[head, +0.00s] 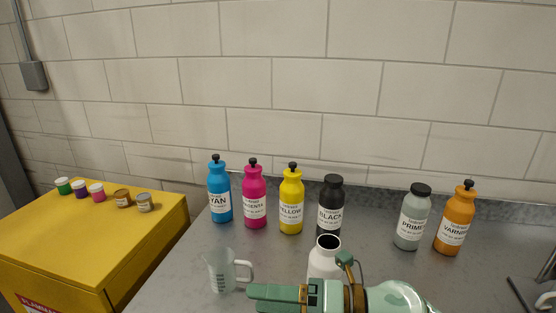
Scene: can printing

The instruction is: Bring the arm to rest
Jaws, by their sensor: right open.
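My right gripper (256,294) is at the bottom centre of the head view, its green fingers pointing left. It is open, and no object shows held in it. The arm behind it comes in from the lower right. A white open-topped bottle (323,262) stands just behind the gripper; its lower part is hidden by the gripper. A clear measuring jug (221,272) stands on the grey counter (180,282), behind and left of the fingertips. My left gripper is not in view.
Behind stand cyan (219,189), magenta (254,195), yellow (291,200) and black bottles (330,204), then primer (411,218) and varnish bottles (456,219). A yellow cabinet (95,245) at left carries several small jars. A dark stand (527,290) is at far right.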

